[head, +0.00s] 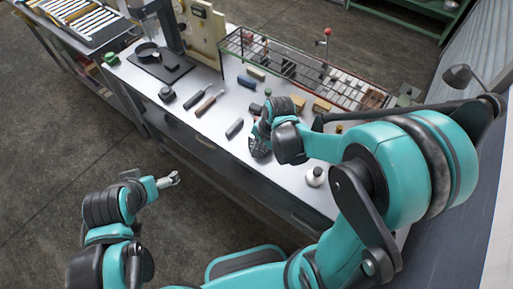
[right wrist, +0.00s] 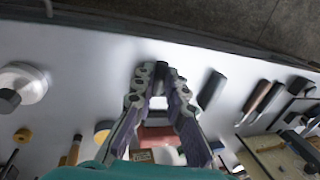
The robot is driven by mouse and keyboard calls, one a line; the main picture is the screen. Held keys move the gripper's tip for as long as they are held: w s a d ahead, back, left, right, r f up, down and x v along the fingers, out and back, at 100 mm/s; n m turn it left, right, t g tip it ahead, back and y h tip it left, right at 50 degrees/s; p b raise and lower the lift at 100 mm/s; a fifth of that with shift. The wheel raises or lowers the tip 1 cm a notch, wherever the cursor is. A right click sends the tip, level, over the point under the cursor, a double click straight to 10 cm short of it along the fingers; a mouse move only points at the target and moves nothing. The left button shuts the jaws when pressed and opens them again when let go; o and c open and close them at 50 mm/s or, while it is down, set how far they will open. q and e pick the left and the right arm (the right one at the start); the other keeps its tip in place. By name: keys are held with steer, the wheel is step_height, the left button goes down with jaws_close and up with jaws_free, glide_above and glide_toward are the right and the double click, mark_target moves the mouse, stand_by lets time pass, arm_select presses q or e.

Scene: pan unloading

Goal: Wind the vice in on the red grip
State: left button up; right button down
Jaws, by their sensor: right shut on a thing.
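My right gripper (head: 259,148) is low over the middle of the bench, with its arm coming in from the right. In the right wrist view its two fingers (right wrist: 160,78) lean together at the tips. A red piece (right wrist: 155,135), which I take to be the red grip, shows between the fingers near the palm, with a pale part beside it. The vice itself cannot be clearly made out; the gripper and arm cover that part of the bench. My left gripper (head: 169,180) is off the bench's front edge with nothing visible in it; its finger gap is too small to judge.
A wire rack (head: 300,68) of blocks runs along the back of the bench (head: 222,150). Brown-handled tools (head: 204,102) and a black knob-like part (head: 166,95) lie left of the right gripper. A white round container (head: 314,177) stands under my right arm. A black stand (head: 160,65) is at left.

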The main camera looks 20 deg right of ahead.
steer(key=f+t+y+b, duration=0.1)
steer(key=b, duration=0.1)
steer(key=s+d+f+t+y+b, duration=0.1)
steer(key=t+b, duration=0.1)
steer(key=b, duration=0.1)
steer(key=s+f+t+y+b, duration=0.1)
steer(key=f+t+b, duration=0.1)
steer(key=b, duration=0.1)
steer(key=shift+d+y, duration=0.35)
steer(key=shift+y, duration=0.05)
step_height(320, 180, down, 2)
steer(key=t+y+b, duration=0.1)
steer(key=b, duration=0.2)
steer(key=t+y+b, duration=0.1)
steer(key=t+b, duration=0.1)
steer(key=b, duration=0.2)
steer(key=t+y+b, duration=0.1)
steer(key=b, duration=0.2)
steer(key=shift+s+f+b, duration=0.1)
steer(key=shift+f+b, duration=0.15)
steer(key=shift+b, duration=0.05)
steer(key=shift+f+t+y+b, duration=0.1)
steer(key=shift+t+y+b, duration=0.55)
steer(key=shift+b, duration=0.35)
steer(key=c, duration=1.6)
jaws_free()
steer(key=shift+o, duration=0.2)
